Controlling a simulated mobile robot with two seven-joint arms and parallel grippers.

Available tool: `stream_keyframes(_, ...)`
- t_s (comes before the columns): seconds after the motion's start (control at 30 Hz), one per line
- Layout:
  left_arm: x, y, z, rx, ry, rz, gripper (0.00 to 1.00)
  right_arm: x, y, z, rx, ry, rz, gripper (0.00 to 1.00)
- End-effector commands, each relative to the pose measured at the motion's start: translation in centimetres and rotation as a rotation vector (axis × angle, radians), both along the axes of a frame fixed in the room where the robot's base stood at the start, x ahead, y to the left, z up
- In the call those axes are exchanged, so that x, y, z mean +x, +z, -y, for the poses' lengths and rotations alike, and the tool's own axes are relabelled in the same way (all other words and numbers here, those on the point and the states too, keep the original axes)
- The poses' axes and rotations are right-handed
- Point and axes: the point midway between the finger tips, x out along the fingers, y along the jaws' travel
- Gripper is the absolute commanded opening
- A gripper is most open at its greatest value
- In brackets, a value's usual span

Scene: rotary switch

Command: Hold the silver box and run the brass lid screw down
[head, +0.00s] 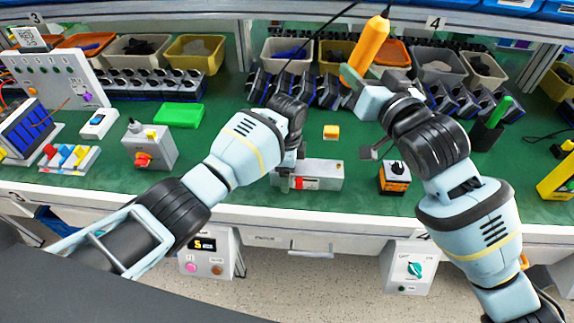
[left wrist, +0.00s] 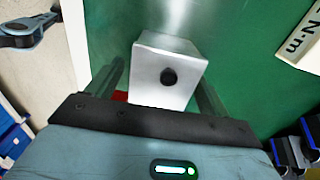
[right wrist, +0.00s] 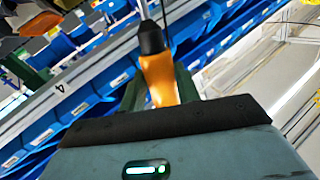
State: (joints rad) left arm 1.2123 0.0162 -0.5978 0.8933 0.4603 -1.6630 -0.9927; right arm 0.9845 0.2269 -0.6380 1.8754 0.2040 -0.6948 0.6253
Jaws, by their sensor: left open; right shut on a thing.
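The silver box (head: 322,172) lies near the front edge of the green bench, with a red patch on its front. In the left wrist view the silver box (left wrist: 168,70) shows a dark round spot on its face. My left gripper (head: 289,180) is open at the box's left end, its fingers on either side of it. My right gripper (head: 358,84) is shut on an orange power screwdriver (head: 367,46), raised above the bench. The screwdriver also shows in the right wrist view (right wrist: 158,75), its black end pointing away. I cannot make out the brass lid screw.
A grey box with a red knob (head: 148,146) and a green block (head: 179,115) are at left. Bins and dark holders line the back.

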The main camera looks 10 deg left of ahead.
Motion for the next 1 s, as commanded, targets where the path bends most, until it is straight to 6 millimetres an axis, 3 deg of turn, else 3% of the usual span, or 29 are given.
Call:
stream_keyframes(0.17, 0.0, 0.04, 0.01, 0.0, 0.0, 0.001, 0.8, -0.02, 0.23, 0.0, 0.002, 0.001, 0.005, 0.0)
stream_keyframes(0.6, 0.02, 0.08, 0.0, 0.0, 0.0, 0.001, 0.22, -0.02, 0.23, 0.0, 0.002, 0.001, 0.005, 0.0)
stream_keyframes(0.63, 0.02, 0.08, 0.0, 0.0, 0.0, 0.001, 0.53, -0.02, 0.23, 0.0, 0.002, 0.001, 0.005, 0.0)
stream_keyframes(0.93, 0.03, 0.09, -0.01, 0.0, 0.0, 0.001, 0.14, -0.02, 0.23, 0.0, 0.002, 0.001, 0.005, 0.0)
stream_keyframes(1.0, 0.03, 0.1, -0.01, 0.0, 0.0, 0.001, 0.13, -0.02, 0.23, 0.0, 0.002, 0.001, 0.005, 0.0)
